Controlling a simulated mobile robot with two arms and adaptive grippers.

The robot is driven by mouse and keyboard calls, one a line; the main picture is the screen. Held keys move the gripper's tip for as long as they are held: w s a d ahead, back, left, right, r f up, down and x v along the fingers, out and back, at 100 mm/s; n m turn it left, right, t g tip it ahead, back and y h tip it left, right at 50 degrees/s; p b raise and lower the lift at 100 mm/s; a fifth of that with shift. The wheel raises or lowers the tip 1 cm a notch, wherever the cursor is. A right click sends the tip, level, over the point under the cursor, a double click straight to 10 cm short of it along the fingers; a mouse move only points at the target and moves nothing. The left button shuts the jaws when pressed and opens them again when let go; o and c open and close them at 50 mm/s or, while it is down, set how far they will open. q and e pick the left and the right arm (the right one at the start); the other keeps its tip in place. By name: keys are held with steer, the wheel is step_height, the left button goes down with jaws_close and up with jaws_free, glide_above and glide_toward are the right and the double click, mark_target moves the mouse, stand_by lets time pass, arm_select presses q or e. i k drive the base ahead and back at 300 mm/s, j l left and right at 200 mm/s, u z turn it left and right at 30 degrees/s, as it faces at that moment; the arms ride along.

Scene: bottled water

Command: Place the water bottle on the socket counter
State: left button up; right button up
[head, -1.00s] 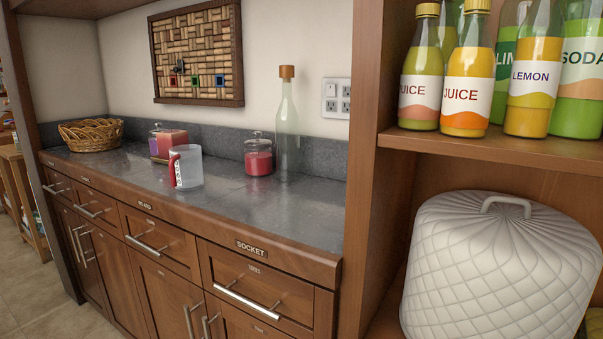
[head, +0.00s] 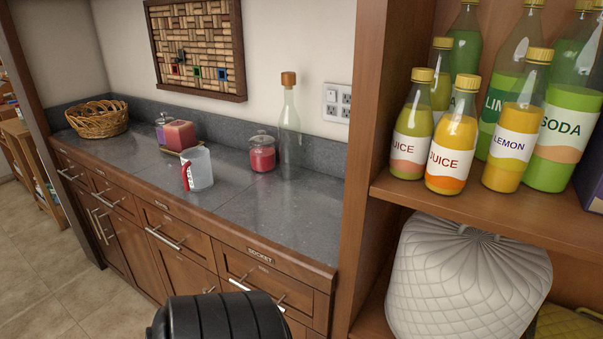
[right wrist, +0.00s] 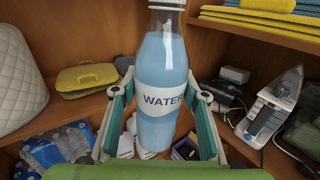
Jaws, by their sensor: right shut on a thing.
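The water bottle (right wrist: 162,62) is clear with blue water and a white label reading WATER. It stands upright in the right wrist view. My right gripper (right wrist: 160,90) has its fingers on both sides of the bottle and is shut on it. The bottle and this gripper do not show in the head view. The socket counter (head: 285,222) is the near right part of the grey countertop, above the drawer label SOCKET and below the wall outlet. Its front area is bare. My left gripper is not in view.
A tall glass bottle (head: 290,130) and a red candle jar (head: 262,153) stand at the counter's back. A measuring cup (head: 197,168) and a wicker basket (head: 97,119) are farther left. A wooden shelf (head: 490,212) with juice and soda bottles borders the counter's right.

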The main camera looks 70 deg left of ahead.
mark_target(303, 205)
steer(key=k+j, duration=0.2)
steer(key=j, duration=0.2)
steer(key=k+j+u, duration=0.15)
steer(key=j, duration=0.25)
steer(key=k+j, duration=0.2)
steer(key=j, duration=0.25)
steer(key=k+j+u, duration=0.1)
steer(key=j, duration=0.3)
steer(key=k+j, duration=0.25)
steer(key=j, duration=0.2)
steer(key=k+j+u, duration=0.15)
steer(key=j, duration=0.3)
steer(key=k+j, duration=0.15)
steer(key=j, duration=0.3)
steer(key=k+j+u, duration=0.1)
steer(key=j, duration=0.35)
